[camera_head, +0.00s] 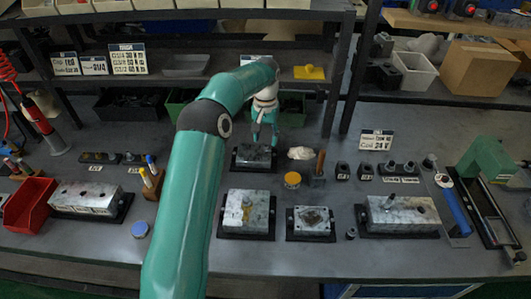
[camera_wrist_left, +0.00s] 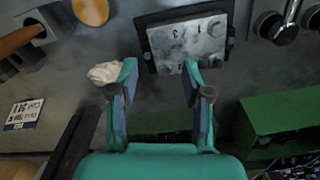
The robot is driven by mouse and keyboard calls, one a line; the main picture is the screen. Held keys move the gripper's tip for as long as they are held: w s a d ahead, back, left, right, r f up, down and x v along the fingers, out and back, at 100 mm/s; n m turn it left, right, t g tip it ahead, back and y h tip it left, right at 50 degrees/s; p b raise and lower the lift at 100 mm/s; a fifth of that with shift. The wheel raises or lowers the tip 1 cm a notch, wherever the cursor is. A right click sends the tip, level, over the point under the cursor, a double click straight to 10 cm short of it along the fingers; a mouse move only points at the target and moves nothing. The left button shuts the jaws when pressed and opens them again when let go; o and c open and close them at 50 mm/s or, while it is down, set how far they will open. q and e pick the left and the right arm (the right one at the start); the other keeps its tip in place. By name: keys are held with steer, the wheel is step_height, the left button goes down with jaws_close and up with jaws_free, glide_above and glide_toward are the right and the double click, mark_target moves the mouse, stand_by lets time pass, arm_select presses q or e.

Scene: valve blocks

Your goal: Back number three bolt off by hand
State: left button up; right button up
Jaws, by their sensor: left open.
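A grey metal valve block (camera_head: 254,158) on a dark base stands at the back middle of the bench. In the left wrist view the same block (camera_wrist_left: 187,50) shows painted marks like numerals and round bolt-like spots near its corners. I cannot surely tell which one is number three. My left gripper (camera_head: 264,137) is at this block's far edge in the head view. In the left wrist view its fingers (camera_wrist_left: 160,80) are spread apart with nothing between them, the right one overlapping the block's edge in the picture. Contact cannot be told. My right gripper is not in view.
A white rag (camera_head: 301,153), an orange-lidded tin (camera_head: 292,180) and a brown-handled tool (camera_head: 320,163) lie right of the block. More metal blocks (camera_head: 246,212) (camera_head: 311,221) stand in front. A red bin (camera_head: 28,205) is at left, a green vise-like machine (camera_head: 487,160) at right.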

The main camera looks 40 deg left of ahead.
mark_target(267, 156)
arm_select(q)
step_height(267, 156, down, 8)
steer(key=shift+p, duration=0.55)
steer(key=shift+s, duration=0.1)
jaws_close()
steer(key=shift+d, duration=0.1)
steer(key=n, duration=1)
steer(key=shift+d+n, duration=0.1)
steer(key=shift+n, duration=0.3)
steer(key=n, duration=0.5)
steer(key=shift+w, duration=0.25)
steer(key=n, duration=0.6)
